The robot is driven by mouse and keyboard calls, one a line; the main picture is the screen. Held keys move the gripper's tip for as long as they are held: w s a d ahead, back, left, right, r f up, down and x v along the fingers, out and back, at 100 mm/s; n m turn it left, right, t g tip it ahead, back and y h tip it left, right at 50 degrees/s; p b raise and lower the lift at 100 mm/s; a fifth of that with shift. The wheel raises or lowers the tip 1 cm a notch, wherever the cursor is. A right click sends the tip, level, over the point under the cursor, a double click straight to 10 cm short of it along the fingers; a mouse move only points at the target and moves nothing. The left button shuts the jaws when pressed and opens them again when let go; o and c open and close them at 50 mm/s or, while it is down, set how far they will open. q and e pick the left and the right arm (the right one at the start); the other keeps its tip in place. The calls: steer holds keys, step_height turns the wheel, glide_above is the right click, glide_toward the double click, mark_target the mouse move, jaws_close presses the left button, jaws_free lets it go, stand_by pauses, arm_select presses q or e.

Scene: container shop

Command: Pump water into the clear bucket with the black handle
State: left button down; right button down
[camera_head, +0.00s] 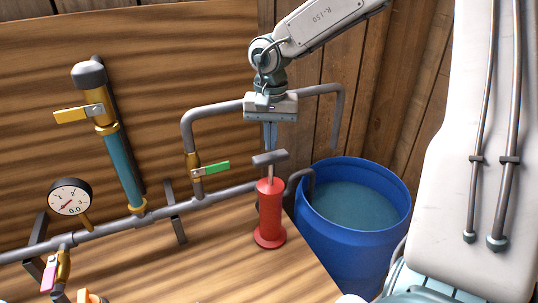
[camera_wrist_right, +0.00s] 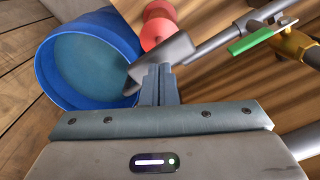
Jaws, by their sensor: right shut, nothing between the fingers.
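A red hand pump (camera_head: 270,215) stands on the wooden bench, with a grey T-handle (camera_head: 270,158) raised on a rod above its body. My right gripper (camera_head: 270,146) points straight down over the handle, shut and empty. In the right wrist view the shut fingers (camera_wrist_right: 160,74) overlap the handle (camera_wrist_right: 168,58); I cannot tell whether they touch it. A blue barrel (camera_head: 352,245) holds water beside the bench, and it also shows in the wrist view (camera_wrist_right: 129,35). No clear bucket with a black handle is in view. My left gripper is out of view.
Grey pipes (camera_head: 110,226) run along the bench to the pump, with a green-handled valve (camera_head: 216,168), a yellow-handled valve (camera_head: 72,115), a pink-handled valve (camera_head: 49,272) and a gauge (camera_head: 69,197). A bent pipe (camera_head: 187,135) arches behind my right gripper.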

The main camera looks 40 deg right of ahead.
mark_target(271, 155)
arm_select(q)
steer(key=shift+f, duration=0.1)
arm_select(e)
steer(key=shift+f, duration=0.1)
